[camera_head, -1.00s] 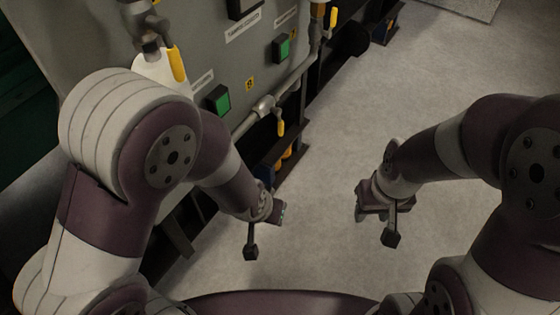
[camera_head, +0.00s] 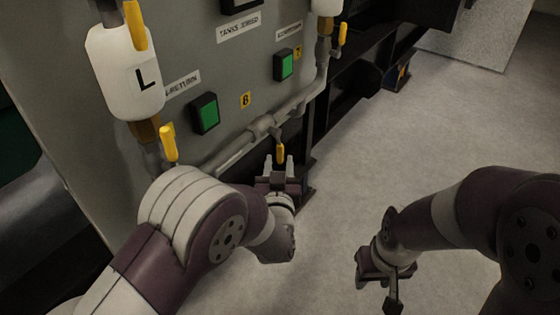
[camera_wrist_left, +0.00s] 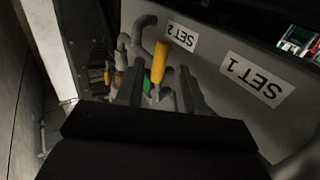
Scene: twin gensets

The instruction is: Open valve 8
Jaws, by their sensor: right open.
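The yellow label 8 (camera_head: 245,100) is on the grey panel, above a horizontal grey pipe. Below it a valve with a yellow handle (camera_head: 280,153) sits on that pipe, the handle hanging down. My left gripper (camera_head: 279,162) is open just below and in front of this handle, which appears between its two fingers. In the left wrist view a yellow handle (camera_wrist_left: 159,62) stands between the tips of the open left gripper (camera_wrist_left: 160,85); I cannot tell whether they touch. My right gripper (camera_head: 385,275) is open and empty over the floor at right.
A white tank marked L (camera_head: 125,75) with another yellow handle (camera_head: 168,143) is at left. Green buttons (camera_head: 205,113) and a valve labelled 7 (camera_head: 342,34) are on or near the panel. The floor (camera_head: 400,140) at right is clear.

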